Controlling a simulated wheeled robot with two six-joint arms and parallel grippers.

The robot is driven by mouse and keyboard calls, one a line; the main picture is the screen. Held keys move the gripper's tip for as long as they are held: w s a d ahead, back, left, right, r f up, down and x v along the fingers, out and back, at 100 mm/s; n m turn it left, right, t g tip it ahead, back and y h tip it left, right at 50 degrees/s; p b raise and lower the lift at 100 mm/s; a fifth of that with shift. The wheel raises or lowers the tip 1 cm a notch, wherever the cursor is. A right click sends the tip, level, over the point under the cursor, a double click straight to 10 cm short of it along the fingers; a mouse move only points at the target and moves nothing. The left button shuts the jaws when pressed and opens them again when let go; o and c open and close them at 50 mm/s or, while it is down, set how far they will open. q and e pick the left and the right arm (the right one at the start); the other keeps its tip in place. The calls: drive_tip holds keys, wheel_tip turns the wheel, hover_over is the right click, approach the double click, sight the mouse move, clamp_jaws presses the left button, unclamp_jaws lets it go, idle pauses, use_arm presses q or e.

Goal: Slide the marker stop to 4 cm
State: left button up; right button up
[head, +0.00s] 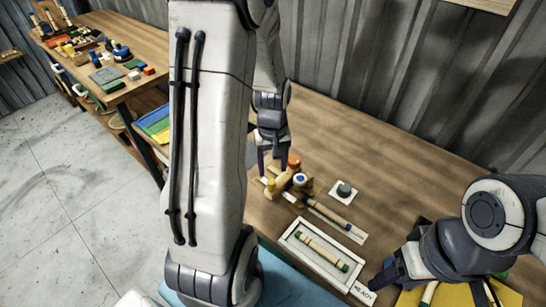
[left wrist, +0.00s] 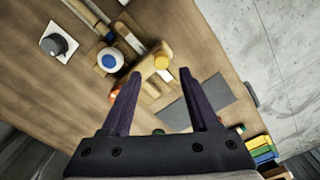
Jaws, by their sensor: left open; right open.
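A light wooden block with a yellow knob (head: 279,183) stands at the end of a pale strip (head: 352,233) on the table. It may be the marker stop; no centimetre marks are readable. In the left wrist view the block (left wrist: 152,70) lies just beyond the fingertips, toward the picture's top. My left gripper (head: 273,166) is open, above and beside the block, with nothing seen between its fingers (left wrist: 168,78). A rod (head: 330,216) lies along the strip. My right gripper (head: 432,288) is open at the lower right, over a yellow mat (head: 455,297).
A blue-topped round piece (head: 300,179) and a red-orange knob (head: 294,161) crowd the block. A grey knob on a white plate (head: 343,190) is nearby. A white tray (head: 296,247) holds a green-ended stick, beside a READY label (head: 363,293). The back of the table is clear.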

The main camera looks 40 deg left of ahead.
use_arm(q)
drive_tip(key=shift+r, duration=2.2)
drive_tip(key=shift+d, duration=0.1)
drive_tip(key=s+d+r+m, duration=0.2)
drive_tip(key=d+m, duration=0.3)
drive_tip(key=d, duration=0.3)
drive_tip(key=s+d+r+m, duration=0.2)
drive_tip(key=s+d+m, duration=0.15)
drive_tip(key=d, duration=0.55)
drive_tip(key=s+d+r+m+h, duration=0.1)
drive_tip(key=s+d+r+m, duration=0.1)
drive_tip(key=s+d+m, duration=0.5)
drive_tip(key=s+m, duration=0.2)
drive_tip(key=s, duration=0.1)
drive_tip(key=shift+d, duration=0.3)
drive_tip(key=shift+r, duration=0.1)
